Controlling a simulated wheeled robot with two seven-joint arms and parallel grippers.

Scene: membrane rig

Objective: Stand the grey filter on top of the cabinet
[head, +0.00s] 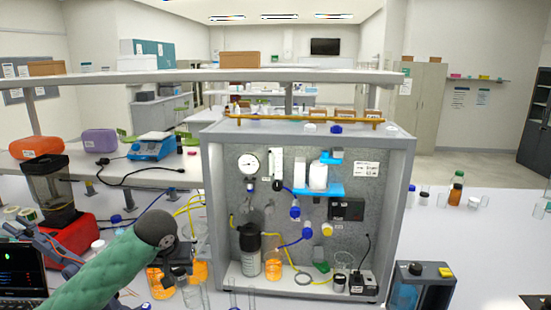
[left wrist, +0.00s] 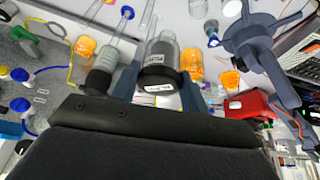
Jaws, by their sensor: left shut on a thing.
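My left gripper (head: 178,262) is low in front of the cabinet's left side in the head view. In the left wrist view its two fingers (left wrist: 160,88) are shut on the grey filter (left wrist: 158,74), a cylinder with a dark cap, a white label and a clearer grey body. In the head view the gripper and arm mostly hide it. The cabinet (head: 300,131) is an open-fronted grey box with a flat top, above and right of the gripper. A similar dark-capped grey cylinder (head: 250,250) stands inside it and also shows in the left wrist view (left wrist: 101,72). My right gripper is out of view.
The cabinet top carries small white and blue caps (head: 336,128) and an orange rail (head: 300,119) along its back; its front left is clear. Beakers with orange liquid (head: 160,282) stand close to the gripper. A red blender (head: 70,240) and a laptop (head: 20,265) are at left.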

